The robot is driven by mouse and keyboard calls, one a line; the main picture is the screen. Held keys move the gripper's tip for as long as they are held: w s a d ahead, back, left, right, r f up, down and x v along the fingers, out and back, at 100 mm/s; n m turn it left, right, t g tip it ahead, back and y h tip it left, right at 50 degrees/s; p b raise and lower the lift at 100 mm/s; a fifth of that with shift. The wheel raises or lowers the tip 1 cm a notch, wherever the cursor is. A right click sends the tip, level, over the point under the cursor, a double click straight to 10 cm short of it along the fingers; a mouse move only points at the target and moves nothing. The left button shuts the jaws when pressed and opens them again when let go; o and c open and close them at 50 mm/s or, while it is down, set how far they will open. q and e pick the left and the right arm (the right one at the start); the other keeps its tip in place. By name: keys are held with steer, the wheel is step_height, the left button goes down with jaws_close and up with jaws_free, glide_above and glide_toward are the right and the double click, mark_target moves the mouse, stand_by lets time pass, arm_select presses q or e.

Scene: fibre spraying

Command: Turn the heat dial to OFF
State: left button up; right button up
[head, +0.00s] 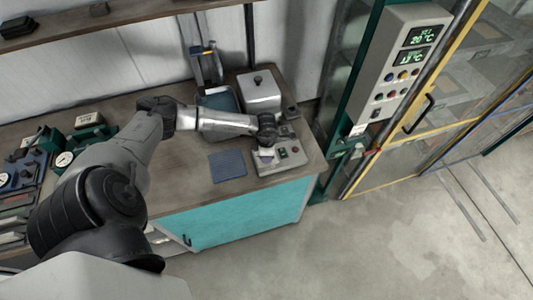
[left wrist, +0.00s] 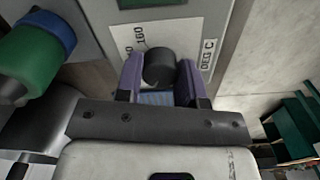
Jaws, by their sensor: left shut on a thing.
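The heat dial (left wrist: 160,68) is a dark round knob in the left wrist view, in front of a white scale plate (left wrist: 126,42) marked "160" and "DEG C". My left gripper (left wrist: 161,84) has its two purple fingers on either side of the dial, shut on it. In the head view my left gripper (head: 266,150) reaches down to a small grey control box (head: 270,170) at the bench's right end and hides the dial there. The dial's pointer and an OFF mark cannot be made out. My right gripper is in neither view.
A blue mat (head: 227,165) lies left of the control box. A tall panel (head: 399,65) with displays and buttons is to the right. The floor in front is clear.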

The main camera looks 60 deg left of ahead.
arm_select(q)
steer(key=o, duration=0.9)
step_height(320, 180, up, 14)
steer(key=shift+f+b, duration=0.1)
steer(key=shift+b, duration=0.35)
stand_by(0.4)
